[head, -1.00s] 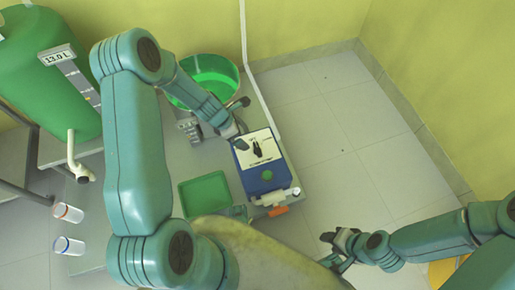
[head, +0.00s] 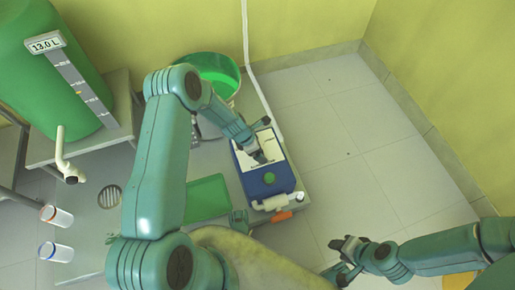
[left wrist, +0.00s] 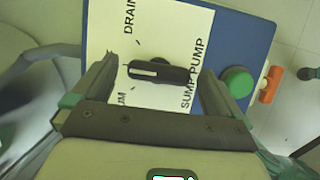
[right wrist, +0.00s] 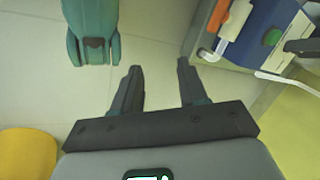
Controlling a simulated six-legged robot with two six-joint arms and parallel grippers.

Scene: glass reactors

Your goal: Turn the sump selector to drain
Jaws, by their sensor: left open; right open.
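The sump selector is a black knob (left wrist: 165,72) with a white mark on its left half. It sits on the white label plate (left wrist: 180,30) of a blue pump box (head: 267,184); the words DRAIN and SUMP PUMP are readable on it. The knob lies crosswise between the open fingers of my left gripper (left wrist: 157,66); I cannot tell whether they touch it. In the head view my left gripper (head: 263,141) is over the plate and covers most of the knob. My right gripper (head: 337,256) is open and empty above the floor; it also shows in the right wrist view (right wrist: 159,67).
A green button (head: 269,178) and an orange-handled valve (head: 282,216) are on the box's near side. A green tank (head: 45,70) stands at left. Floor at right is clear.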

